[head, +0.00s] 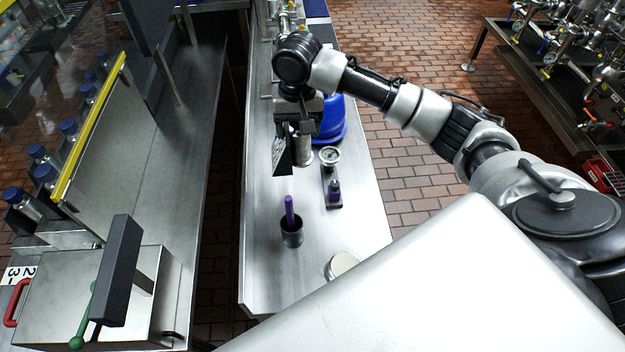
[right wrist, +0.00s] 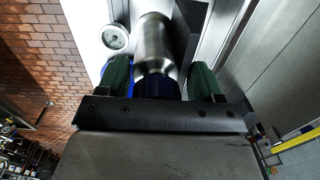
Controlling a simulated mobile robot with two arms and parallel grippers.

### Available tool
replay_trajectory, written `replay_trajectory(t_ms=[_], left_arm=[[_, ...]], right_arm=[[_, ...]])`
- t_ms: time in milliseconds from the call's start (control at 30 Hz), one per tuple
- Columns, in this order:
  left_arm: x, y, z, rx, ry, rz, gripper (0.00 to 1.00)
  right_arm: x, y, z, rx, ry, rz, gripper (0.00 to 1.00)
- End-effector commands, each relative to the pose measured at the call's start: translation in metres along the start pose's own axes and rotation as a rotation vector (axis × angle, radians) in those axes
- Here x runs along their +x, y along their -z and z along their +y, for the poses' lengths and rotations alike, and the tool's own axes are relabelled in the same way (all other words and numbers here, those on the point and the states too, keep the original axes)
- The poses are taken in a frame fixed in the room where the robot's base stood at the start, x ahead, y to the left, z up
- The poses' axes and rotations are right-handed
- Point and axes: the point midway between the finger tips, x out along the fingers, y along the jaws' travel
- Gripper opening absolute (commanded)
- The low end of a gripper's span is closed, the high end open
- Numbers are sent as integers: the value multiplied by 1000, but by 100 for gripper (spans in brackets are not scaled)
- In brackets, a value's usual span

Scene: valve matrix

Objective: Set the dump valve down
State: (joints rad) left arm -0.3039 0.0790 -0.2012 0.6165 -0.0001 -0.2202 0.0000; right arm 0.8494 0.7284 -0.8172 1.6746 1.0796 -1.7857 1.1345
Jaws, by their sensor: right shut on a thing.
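My right gripper (head: 293,150) is over the narrow steel bench (head: 265,270), beside a pressure gauge. It is shut on a steel cylinder with a dark blue cap, which I cannot identify for sure as the dump valve. In the right wrist view the steel cylinder (right wrist: 154,45) sits between the two green-padded fingers of my right gripper (right wrist: 160,82), its blue end toward the palm. In the head view the steel cylinder (head: 304,150) is partly hidden by the gripper. I cannot tell whether it touches the bench. My left gripper is not in view.
The gauge (head: 330,155) stands close to the right gripper, with a blue object (head: 330,122) behind it. The bench's left front is clear.

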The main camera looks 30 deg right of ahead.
Motion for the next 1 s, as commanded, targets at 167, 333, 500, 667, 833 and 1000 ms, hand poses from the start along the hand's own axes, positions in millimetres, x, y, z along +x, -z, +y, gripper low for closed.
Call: replay_trajectory(t_ms=[167,333,500,667,833,1000], left_arm=[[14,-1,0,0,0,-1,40],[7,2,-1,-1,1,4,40],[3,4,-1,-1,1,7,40],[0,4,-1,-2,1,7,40],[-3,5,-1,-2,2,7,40],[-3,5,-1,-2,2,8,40]], right_arm=[[24,0,1,1,0,0,8],[52,0,2,0,-1,-2,8],[76,0,3,0,0,0,8],[92,0,3,-1,-1,0,8],[114,0,4,0,0,0,8],[118,0,4,-1,2,3,8]])
